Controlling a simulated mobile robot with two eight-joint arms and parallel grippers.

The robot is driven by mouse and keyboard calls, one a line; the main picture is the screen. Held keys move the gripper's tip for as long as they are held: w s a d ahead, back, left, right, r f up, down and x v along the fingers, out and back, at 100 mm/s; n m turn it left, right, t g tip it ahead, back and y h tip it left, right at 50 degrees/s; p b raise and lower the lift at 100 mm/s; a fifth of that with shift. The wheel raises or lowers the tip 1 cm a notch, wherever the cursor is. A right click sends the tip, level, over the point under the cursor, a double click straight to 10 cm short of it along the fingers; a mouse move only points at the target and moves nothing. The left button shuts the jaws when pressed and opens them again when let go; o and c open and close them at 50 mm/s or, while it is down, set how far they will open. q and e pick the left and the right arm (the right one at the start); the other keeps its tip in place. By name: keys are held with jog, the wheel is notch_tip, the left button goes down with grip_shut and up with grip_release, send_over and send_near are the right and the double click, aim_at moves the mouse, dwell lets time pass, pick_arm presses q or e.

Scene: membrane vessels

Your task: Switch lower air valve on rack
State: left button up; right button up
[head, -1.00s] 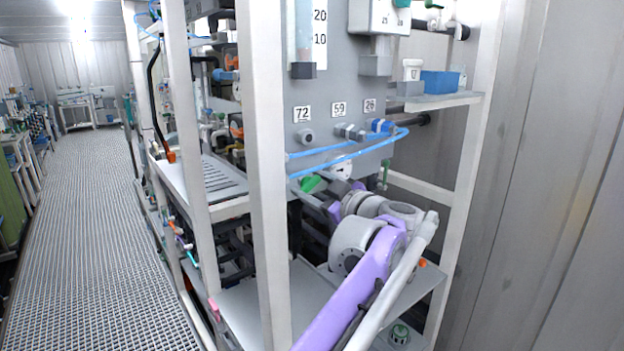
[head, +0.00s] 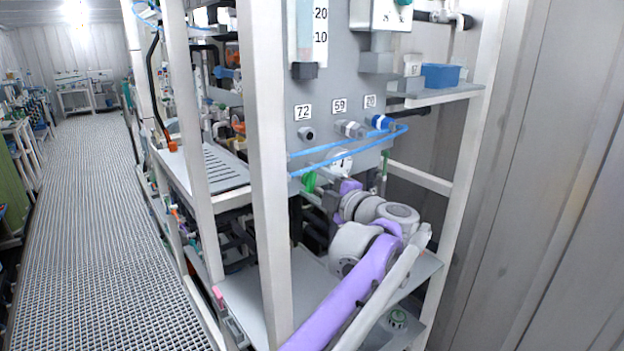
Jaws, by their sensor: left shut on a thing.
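The rack's grey panel (head: 333,110) carries fittings under the labels 72, 59 and a third one. A green valve handle (head: 309,181) sits low at the panel's bottom edge and looks upright. My left gripper (head: 318,193) is at this green handle and is shut on it; the fingers are small and partly hidden by my wrist. My purple and grey left arm reaches in from the bottom. A second green handle (head: 385,160) is on the right side of the panel, apart from the gripper. My right gripper is out of view.
White rack posts (head: 262,150) stand left of my arm. Blue hoses (head: 345,155) cross above the gripper. A shelf with a blue box (head: 440,77) is at the right. The grated aisle (head: 85,200) on the left is clear.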

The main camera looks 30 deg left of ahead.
pick_arm(q)
jog(key=shift+n, duration=0.5)
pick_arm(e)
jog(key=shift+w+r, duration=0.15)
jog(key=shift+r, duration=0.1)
pick_arm(q)
jog(key=o, duration=1.4)
jog(key=shift+d, duration=0.15)
jog(key=b+v, duration=0.1)
jog(key=v, duration=0.9)
jog(key=shift+s+d, duration=0.2)
jog(key=shift+d, duration=0.05)
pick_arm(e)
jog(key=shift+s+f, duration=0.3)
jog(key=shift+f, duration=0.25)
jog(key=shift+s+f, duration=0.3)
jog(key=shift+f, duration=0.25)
pick_arm(q)
jog(key=shift+w, duration=0.1)
